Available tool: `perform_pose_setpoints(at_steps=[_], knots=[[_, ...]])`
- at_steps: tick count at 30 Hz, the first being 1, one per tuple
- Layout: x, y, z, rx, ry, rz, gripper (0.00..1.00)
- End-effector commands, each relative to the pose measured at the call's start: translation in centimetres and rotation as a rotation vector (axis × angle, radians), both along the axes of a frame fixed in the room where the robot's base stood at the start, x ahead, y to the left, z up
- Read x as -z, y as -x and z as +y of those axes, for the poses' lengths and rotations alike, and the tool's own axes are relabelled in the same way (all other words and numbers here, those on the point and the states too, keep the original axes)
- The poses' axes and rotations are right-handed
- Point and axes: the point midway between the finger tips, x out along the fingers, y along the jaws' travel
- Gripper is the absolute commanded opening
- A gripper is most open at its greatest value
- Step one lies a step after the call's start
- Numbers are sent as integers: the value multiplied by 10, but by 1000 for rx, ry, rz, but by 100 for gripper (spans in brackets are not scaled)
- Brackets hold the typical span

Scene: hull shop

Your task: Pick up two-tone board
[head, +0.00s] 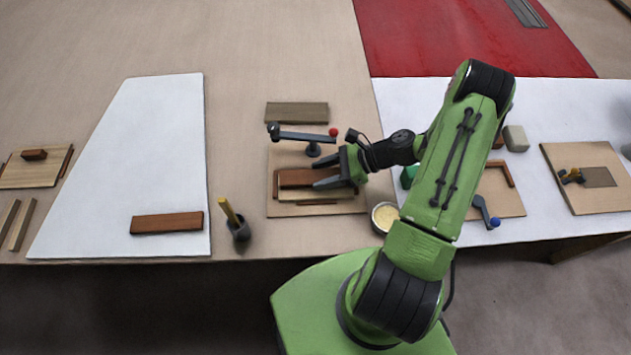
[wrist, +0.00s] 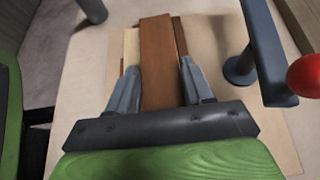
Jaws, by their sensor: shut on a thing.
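A reddish-brown board (head: 296,178) lies on a pale base panel (head: 330,208) in the middle of the table. In the wrist view the brown board (wrist: 158,62) runs lengthwise between the fingers; a second tone on it cannot be clearly told. My gripper (head: 326,172) reaches in from the right and is shut on this board, one finger along each long side. The gripper also shows in the wrist view (wrist: 160,78). The board's near end is hidden by the gripper body. Whether it is clear of the panel cannot be told.
A clamp with a red ball knob (head: 333,132) stands just behind the gripper. A grey-brown board (head: 297,112) lies farther back. A bowl (head: 385,217) is at the right, a dark cup with a yellow handle (head: 236,225) at the left. The white sheet (head: 150,140) is mostly clear.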

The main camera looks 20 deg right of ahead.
Motion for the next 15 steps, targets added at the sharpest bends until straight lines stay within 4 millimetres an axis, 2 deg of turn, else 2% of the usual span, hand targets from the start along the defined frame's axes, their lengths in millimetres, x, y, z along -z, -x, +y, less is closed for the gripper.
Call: perform_pose_setpoints(at_steps=[8,11,15], knots=[[-7,0,0,0,0,-2,12],[-28,-1,-1,0,2,-6,12],[-66,-1,0,0,3,-6,12]])
